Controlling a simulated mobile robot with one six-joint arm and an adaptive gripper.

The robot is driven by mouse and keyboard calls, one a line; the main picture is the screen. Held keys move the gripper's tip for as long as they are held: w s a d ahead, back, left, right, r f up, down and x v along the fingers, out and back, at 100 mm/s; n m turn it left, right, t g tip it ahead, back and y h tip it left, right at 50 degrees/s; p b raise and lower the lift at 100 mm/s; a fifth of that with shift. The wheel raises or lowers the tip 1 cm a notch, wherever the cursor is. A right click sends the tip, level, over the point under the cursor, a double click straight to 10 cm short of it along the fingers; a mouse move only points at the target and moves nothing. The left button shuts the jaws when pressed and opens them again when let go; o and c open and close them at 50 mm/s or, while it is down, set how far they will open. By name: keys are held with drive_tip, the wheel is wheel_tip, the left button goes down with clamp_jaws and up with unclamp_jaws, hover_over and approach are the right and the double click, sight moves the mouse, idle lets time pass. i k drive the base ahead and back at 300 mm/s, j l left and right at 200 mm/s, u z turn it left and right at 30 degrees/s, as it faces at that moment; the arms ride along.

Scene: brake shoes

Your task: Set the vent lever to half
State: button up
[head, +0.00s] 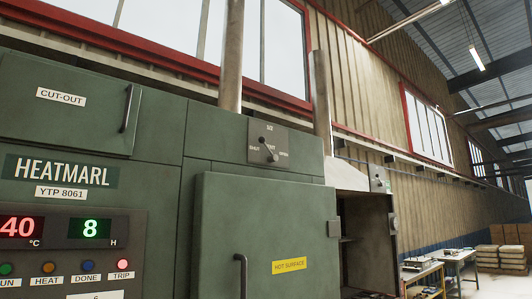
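The vent lever (268,149) is a small dark lever with rounded ends on a grey plate (280,135), high on the green oven above its door. The plate reads 1/2 at the top, SHUT at the left and what looks like OPEN at the right. The lever lies aslant, one end up and left, the other down and right. Which end is the pointer is too small to tell, so I cannot tell its setting. My gripper is not in view.
Below the plate is the closed oven door (225,215) with a dark handle (240,275) and a yellow HOT SURFACE label (289,265). The control panel (130,230) shows 40 °C and 8 H. At right, an open dark chamber (368,240), workbenches (455,255) and stacked pallets (502,258) stand by the wall.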

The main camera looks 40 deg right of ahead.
sight(274, 158)
drive_tip(key=i+l+z, duration=0.1)
drive_tip(key=z, duration=0.35)
drive_tip(key=i+z, duration=0.6)
drive_tip(key=z, duration=0.25)
drive_tip(key=i+j+z, duration=0.1)
drive_tip(key=z, duration=0.35)
drive_tip(key=i+j, duration=0.05)
drive_tip(key=i, duration=0.05)
